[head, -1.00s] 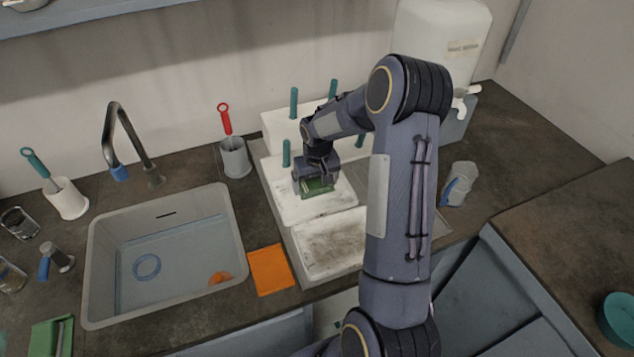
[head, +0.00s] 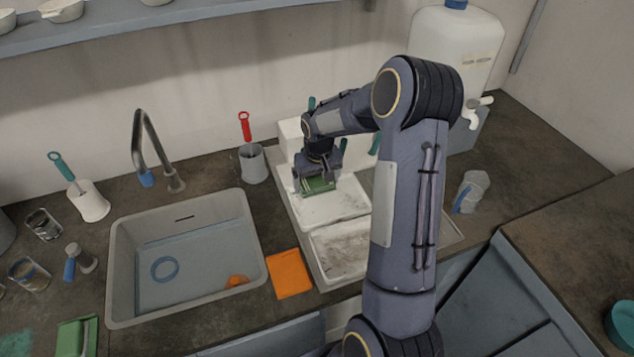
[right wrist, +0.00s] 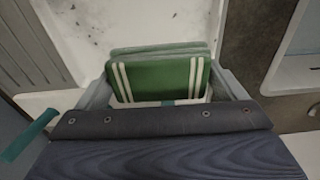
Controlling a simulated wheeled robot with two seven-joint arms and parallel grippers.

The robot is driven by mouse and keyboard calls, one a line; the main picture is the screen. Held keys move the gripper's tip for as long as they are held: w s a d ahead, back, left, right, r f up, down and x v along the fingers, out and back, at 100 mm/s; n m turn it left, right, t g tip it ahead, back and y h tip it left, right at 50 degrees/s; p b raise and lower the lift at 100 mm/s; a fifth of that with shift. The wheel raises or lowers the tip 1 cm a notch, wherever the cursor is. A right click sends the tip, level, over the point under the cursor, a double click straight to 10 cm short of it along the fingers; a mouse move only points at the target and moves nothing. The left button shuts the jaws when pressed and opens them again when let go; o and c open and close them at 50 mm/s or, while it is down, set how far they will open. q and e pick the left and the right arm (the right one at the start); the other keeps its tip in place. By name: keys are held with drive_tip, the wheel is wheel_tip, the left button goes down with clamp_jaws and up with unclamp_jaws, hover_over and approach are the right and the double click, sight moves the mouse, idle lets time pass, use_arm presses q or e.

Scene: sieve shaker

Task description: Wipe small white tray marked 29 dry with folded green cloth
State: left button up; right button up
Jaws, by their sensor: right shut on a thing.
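The folded green cloth (head: 318,184) is held in my right gripper (head: 318,178), over the back part of a small white tray (head: 335,209). In the right wrist view the cloth (right wrist: 160,78) shows white stripes and sits between the two fingers, against or just above the white tray (right wrist: 130,25); contact is hard to tell. I cannot read the number 29 on either tray. My left gripper is out of view.
A sink (head: 118,262) with water stands to the left, and an orange cloth (head: 289,274) lies between it and the trays. A grey cup (head: 252,165) with a red-handled brush is behind.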

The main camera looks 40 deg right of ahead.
drive_tip(key=shift+d+r+p, duration=0.1)
drive_tip(key=shift+r+p, duration=0.6)
drive_tip(key=shift+r, duration=0.75)
